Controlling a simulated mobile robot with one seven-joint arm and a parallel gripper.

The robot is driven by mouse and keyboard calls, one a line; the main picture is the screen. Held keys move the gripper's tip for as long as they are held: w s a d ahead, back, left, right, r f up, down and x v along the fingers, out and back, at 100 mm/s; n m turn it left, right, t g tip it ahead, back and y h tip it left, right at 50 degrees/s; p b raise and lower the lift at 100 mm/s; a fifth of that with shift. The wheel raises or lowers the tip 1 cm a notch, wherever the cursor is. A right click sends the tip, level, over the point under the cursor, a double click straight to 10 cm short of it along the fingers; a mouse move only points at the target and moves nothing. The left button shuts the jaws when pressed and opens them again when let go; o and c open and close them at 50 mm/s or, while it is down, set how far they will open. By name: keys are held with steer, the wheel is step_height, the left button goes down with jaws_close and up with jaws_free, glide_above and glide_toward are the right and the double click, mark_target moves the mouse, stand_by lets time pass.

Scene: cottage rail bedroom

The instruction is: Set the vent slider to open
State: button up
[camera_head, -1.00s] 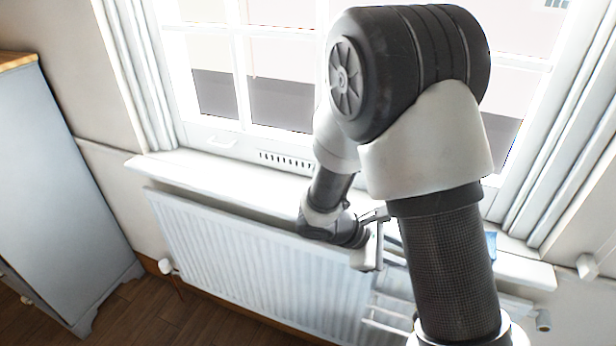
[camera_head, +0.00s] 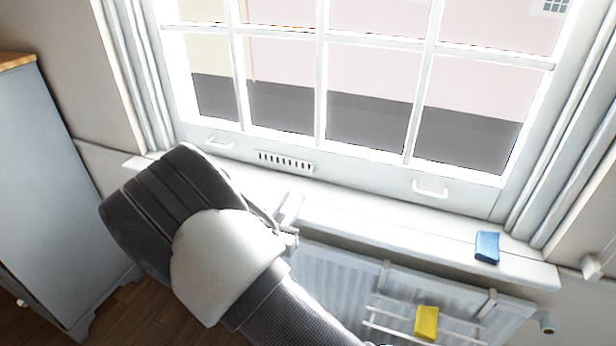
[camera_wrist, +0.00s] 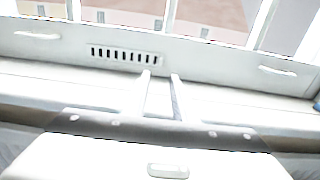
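The vent (camera_head: 286,162) is a white strip with a row of dark slots, set in the bottom rail of the window frame, left of centre in the head view. It also shows in the wrist view (camera_wrist: 124,55), above and left of the fingertips. A separate slider knob cannot be made out. My gripper (camera_wrist: 161,76) is open, with a narrow empty gap between its two thin fingers. The fingers point toward the window rail, below the right end of the vent in the picture. In the head view my arm hides most of the gripper.
The white sill (camera_head: 390,226) runs below the window, with a blue block (camera_head: 487,247) at its right. A radiator (camera_head: 335,275) stands under it, with a yellow block (camera_head: 426,322) on a rack. Two sash handles (camera_head: 430,190) (camera_head: 219,143) flank the vent. A grey cabinet (camera_head: 50,190) stands left.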

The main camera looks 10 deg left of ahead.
mark_target(311, 172)
steer(key=x, duration=1.1)
steer(key=shift+w+d+b, duration=0.15)
steer(key=shift+w+b, duration=0.15)
steer(key=shift+b, duration=0.05)
steer(key=shift+c, duration=0.4)
jaws_close()
stand_by(0.4)
